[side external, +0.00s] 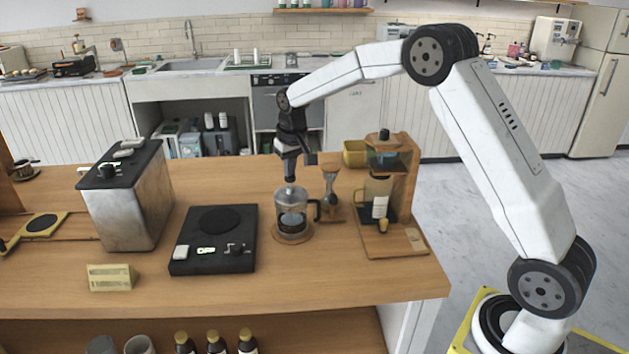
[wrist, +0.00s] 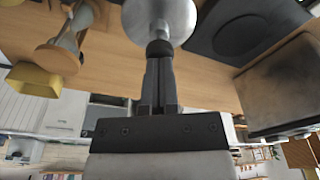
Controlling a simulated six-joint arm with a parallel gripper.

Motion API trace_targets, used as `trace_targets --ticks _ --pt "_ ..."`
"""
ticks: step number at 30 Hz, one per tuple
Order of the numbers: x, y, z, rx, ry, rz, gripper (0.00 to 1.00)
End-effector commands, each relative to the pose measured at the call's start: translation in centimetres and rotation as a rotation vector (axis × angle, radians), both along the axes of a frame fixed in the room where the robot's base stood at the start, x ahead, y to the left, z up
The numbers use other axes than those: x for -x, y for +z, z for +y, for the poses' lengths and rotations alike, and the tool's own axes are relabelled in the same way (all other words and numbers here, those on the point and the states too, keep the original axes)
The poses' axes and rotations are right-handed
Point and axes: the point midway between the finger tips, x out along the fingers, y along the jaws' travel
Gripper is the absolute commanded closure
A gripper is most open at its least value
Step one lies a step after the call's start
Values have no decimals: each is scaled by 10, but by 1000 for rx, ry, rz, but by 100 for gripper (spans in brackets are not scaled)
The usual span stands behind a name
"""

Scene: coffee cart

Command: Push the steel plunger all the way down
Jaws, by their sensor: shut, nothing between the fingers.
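The French press (side external: 291,212) stands upright on a round wooden coaster (side external: 291,238), its handle to the right. It is glass with a steel lid, and dark contents show in its lower part. My gripper (side external: 291,172) points straight down over the middle of the lid, with its fingers together. The plunger's steel rod is mostly hidden.
A yellow bowl (side external: 355,153) is behind.

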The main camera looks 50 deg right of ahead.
Motion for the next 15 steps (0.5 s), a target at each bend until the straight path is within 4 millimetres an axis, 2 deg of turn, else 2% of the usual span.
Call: trace_targets --ticks 15 --pt "0 -9 0 0 0 1 100"
